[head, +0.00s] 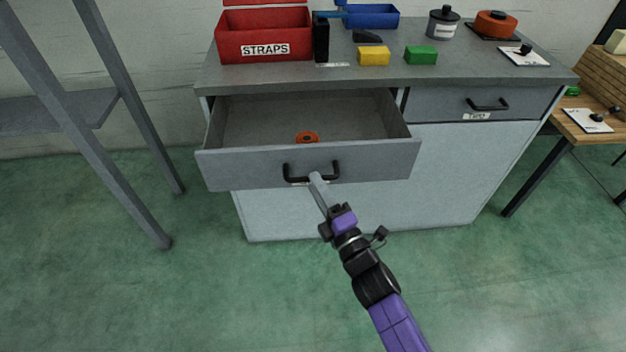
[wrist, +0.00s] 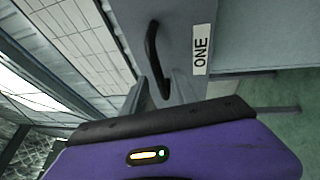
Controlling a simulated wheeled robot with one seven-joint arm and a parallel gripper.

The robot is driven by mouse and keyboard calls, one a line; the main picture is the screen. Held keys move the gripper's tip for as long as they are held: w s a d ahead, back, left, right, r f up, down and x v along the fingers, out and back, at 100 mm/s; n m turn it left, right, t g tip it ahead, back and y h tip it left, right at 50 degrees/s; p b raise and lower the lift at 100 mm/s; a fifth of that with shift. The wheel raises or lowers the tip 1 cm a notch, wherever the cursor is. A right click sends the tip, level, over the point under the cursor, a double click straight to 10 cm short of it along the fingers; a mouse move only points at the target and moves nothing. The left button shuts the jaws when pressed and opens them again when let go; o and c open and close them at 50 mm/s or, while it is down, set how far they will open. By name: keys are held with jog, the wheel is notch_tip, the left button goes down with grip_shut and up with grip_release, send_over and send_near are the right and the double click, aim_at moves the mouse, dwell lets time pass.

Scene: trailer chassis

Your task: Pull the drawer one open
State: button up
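Drawer one (head: 230,172) is the grey left drawer of the workbench, and it stands well out from the cabinet. Its inside (head: 260,115) shows an orange ring-shaped thing (head: 307,137). Its black bar handle (head: 288,172) is on the front and also shows in the wrist view (wrist: 152,45), beside a white label reading ONE (wrist: 201,45). My gripper (head: 317,180) reaches the handle from the front. In the wrist view its fingers (wrist: 163,88) are on either side of the handle's near end and look closed on it. The exact contact is partly hidden.
The other drawer (head: 435,103) on the right is shut. The bench top holds a red STRAPS box (head: 262,47), a blue bin (head: 372,17), yellow (head: 374,56) and green (head: 421,55) blocks. A grey rack (head: 85,110) stands left. The green floor in front is clear.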

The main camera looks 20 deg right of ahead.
jog(key=v, duration=0.5)
dwell(0.5)
jog(key=s+r+m+g+h+p, duration=0.1)
jog(key=s+r+m, duration=0.4)
jog(key=s+m, duration=0.5)
jog(key=s+r+m+g+p, duration=0.4)
jog(key=s+m, duration=0.5)
jog(key=s, duration=1.7)
jog(key=shift+a+r+m+h, duration=0.3)
jog(key=shift+r+m+h, duration=0.1)
jog(key=shift+r, duration=0.5)
